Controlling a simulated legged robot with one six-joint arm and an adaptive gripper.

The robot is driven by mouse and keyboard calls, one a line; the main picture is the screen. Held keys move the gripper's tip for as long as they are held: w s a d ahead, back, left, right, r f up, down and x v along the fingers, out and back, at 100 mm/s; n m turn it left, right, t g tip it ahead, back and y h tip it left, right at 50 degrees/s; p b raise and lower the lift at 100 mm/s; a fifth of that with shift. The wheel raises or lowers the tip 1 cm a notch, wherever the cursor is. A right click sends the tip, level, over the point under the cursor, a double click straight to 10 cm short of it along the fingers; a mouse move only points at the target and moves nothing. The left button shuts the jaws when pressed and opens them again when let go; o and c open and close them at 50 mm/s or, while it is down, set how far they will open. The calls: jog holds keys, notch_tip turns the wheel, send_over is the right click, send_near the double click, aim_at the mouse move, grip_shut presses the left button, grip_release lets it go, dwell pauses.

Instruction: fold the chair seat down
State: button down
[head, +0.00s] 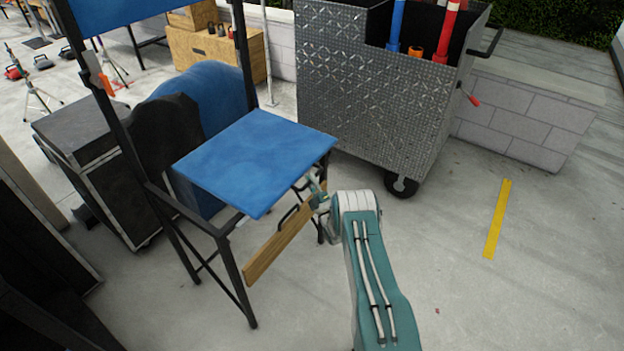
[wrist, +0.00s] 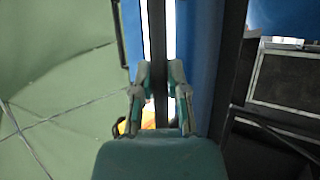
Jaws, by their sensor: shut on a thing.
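The folding chair has a blue seat (head: 255,160) on a black frame (head: 205,225), with a blue backrest (head: 112,12) at the top left. In the head view the seat lies out nearly flat, tilted slightly. A wooden footrest (head: 280,245) hangs below it. My gripper (head: 318,200) is under the seat's right front edge, partly hidden by my wrist. In the wrist view my gripper (wrist: 159,75) has its fingers on both sides of a dark bar (wrist: 156,35) of the chair, with blue material beside it. The exact contact is hard to see.
A metal tread-plate cart (head: 370,90) stands just behind the chair to the right. Black cases (head: 95,170) and a blue-covered object (head: 205,90) stand behind the chair. The floor on the right, around a yellow strip (head: 497,220), is clear.

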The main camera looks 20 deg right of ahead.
jog(key=shift+s+f, duration=0.2)
jog(key=shift+f, duration=0.45)
jog(key=c, duration=0.6)
grip_release()
jog(key=shift+f, duration=0.1)
jog(key=shift+c, duration=0.2)
jog(key=shift+w+d, duration=0.1)
jog(key=shift+w, duration=0.05)
jog(key=v, duration=1.2)
